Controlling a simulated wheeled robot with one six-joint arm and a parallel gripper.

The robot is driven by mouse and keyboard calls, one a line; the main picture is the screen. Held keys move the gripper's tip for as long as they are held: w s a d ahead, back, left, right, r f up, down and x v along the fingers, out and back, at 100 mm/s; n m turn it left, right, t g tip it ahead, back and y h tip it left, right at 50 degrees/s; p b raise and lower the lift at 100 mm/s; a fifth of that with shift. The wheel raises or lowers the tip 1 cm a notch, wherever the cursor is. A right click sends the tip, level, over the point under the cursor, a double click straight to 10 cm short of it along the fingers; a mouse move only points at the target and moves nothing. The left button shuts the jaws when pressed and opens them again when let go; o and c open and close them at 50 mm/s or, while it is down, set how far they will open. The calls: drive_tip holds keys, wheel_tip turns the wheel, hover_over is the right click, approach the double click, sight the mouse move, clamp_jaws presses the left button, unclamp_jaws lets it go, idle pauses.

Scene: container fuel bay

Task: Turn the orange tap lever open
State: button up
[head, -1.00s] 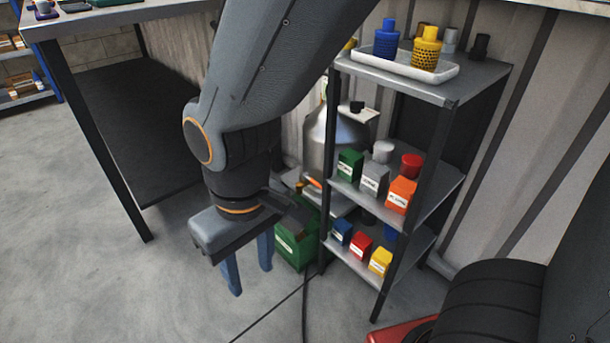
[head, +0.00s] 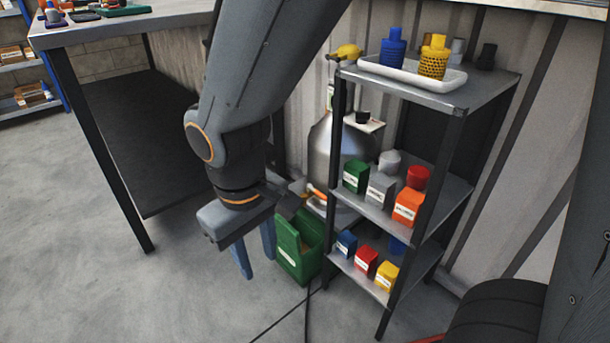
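The orange tap lever (head: 318,190) shows as a small orange piece low at the front of a silver tank (head: 326,145). It is partly hidden by the shelf post, and I cannot tell its exact angle. The tap body around it is too small and covered to make out clearly. My gripper (head: 259,267) points down to the left of the lever, in front of the tank. Its two blue-grey fingers stand apart with nothing seen between them. It appears clear of the lever.
A green bin (head: 299,262) stands on the floor just right of my gripper. A metal shelf rack (head: 458,100) with several small boxes stands right of the tank. A workbench (head: 100,35) is at left. Dark cables lie on the floor; open floor lies front left.

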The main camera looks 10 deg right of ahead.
drive_tip(key=w+d+f+t+h+b, duration=0.15)
drive_tip(key=w+d+f, duration=0.25)
drive_tip(key=w, duration=0.5)
drive_tip(key=w+d+f+h+b, duration=0.2)
drive_tip(key=w+d+f+b, duration=0.15)
drive_tip(key=w, duration=0.65)
drive_tip(key=m+t+h+b, duration=0.1)
drive_tip(key=t+h+b, duration=0.1)
drive_tip(key=b, duration=0.1)
approach(323, 196)
drive_tip(key=shift+g, duration=0.25)
drive_tip(key=b+x, duration=0.1)
drive_tip(key=x, duration=0.3)
drive_tip(key=b+x, duration=0.2)
drive_tip(key=x, duration=0.1)
drive_tip(key=shift+w+d+f, duration=0.1)
drive_tip(key=shift+w+f, duration=0.2)
clamp_jaws()
